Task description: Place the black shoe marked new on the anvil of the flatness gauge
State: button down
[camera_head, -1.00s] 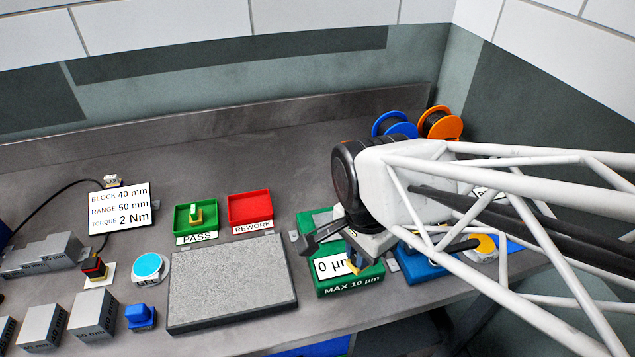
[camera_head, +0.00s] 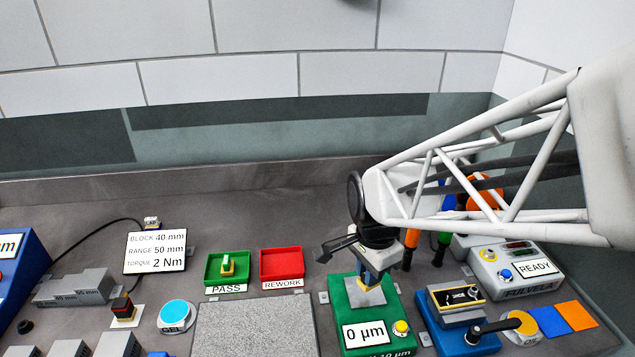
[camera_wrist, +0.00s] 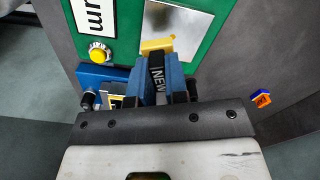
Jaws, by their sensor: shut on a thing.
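The flatness gauge (camera_head: 349,311) is a green box with a "0 µm" display and a yellow button. Its anvil is a bright metal plate (camera_head: 369,297) on top, which also shows in the wrist view (camera_wrist: 187,28). My gripper (camera_head: 369,276) is over the anvil, pointing down. In the wrist view its blue fingers are shut on the black shoe (camera_wrist: 158,82), whose "NEW" mark is visible. A yellow piece (camera_wrist: 157,46) shows at the finger ends. I cannot tell whether the shoe touches the anvil, as the fingers hide its lower end.
A blue fixture (camera_head: 462,322) with a black lever stands right of the gauge, and a grey "READY" unit (camera_head: 497,278) behind it. Green PASS (camera_head: 213,280) and red REWORK (camera_head: 267,277) trays and a granite plate (camera_head: 255,330) lie left.

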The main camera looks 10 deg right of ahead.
jog(key=shift+w, duration=0.8)
jog(key=shift+f, duration=1.8)
jog(key=shift+f, duration=0.15)
jog(key=c, duration=1.1)
grip_release()
jog(key=shift+r, duration=6.15)
